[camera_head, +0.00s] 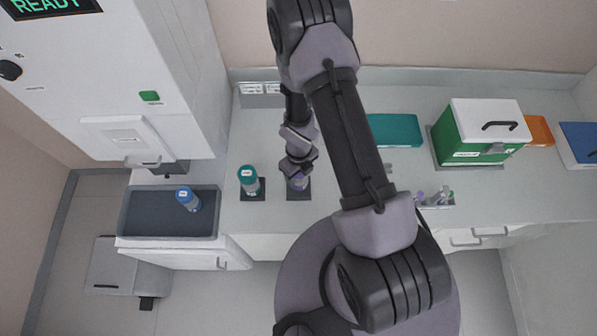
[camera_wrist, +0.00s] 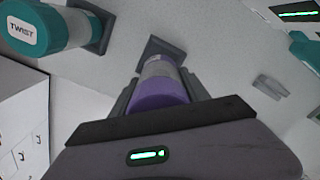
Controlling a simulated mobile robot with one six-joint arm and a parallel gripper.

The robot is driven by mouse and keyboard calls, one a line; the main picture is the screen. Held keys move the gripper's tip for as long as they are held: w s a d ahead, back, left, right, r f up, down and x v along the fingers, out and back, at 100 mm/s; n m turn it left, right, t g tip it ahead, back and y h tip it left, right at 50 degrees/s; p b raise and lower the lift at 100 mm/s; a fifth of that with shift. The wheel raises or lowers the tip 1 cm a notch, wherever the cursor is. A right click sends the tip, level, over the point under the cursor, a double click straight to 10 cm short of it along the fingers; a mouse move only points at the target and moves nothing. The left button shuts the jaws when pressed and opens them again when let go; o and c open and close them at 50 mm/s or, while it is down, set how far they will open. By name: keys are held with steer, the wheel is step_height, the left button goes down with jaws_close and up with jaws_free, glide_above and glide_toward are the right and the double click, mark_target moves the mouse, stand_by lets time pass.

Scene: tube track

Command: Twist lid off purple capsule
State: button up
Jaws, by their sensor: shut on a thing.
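The purple capsule (camera_wrist: 158,88) stands upright in a dark square holder (camera_head: 298,194) on the counter. In the wrist view its purple lid (camera_wrist: 158,96) lies between the two fingers, with a paler body beyond it. My gripper (camera_wrist: 160,88) is shut on the lid from above. In the head view the capsule (camera_head: 298,182) shows only in part below my gripper (camera_head: 298,170). The lid appears to be on the body; whether it has turned cannot be told.
A teal capsule (camera_head: 249,180) stands in its holder just left, and its lid reads TWIST in the wrist view (camera_wrist: 24,30). A blue capsule (camera_head: 187,199) is in a dark tray (camera_head: 140,214). A green box (camera_head: 446,136) stands right. A rack with small items (camera_head: 436,200) is at the counter's front.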

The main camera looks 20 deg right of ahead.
steer(key=m, duration=0.5)
steer(key=b, duration=0.3)
steer(key=shift+w+f, duration=0.2)
steer(key=shift+f, duration=0.2)
steer(key=shift+m+b, duration=0.3)
steer(key=shift+b, duration=0.55)
steer(key=shift+b, duration=0.6)
steer(key=b, duration=0.3)
steer(key=shift+s+m+b, duration=0.1)
steer(key=shift+m+b, duration=0.3)
steer(key=b, duration=0.4)
steer(key=shift+w, duration=0.25)
steer(key=shift+m+b, duration=0.3)
steer(key=shift+b, duration=0.5)
steer(key=b, duration=0.5)
steer(key=shift+s+m, duration=0.2)
steer(key=shift+m, duration=0.2)
